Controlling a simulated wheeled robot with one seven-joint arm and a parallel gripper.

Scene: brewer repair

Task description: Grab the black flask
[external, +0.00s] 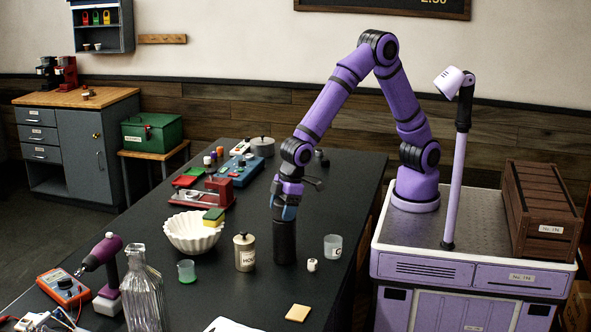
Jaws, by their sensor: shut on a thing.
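The black flask (285,244) stands upright on the dark table (345,205), right of the middle. My gripper (284,211) points down from above and is shut on the upper part of the flask. The top of the flask is hidden by the gripper. The flask's base appears to be at the tabletop; I cannot tell whether it touches.
A cream canister (244,253) stands close left of the flask, with a white bowl (193,233) beyond it. A glass bottle (144,290) stands at the front left.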

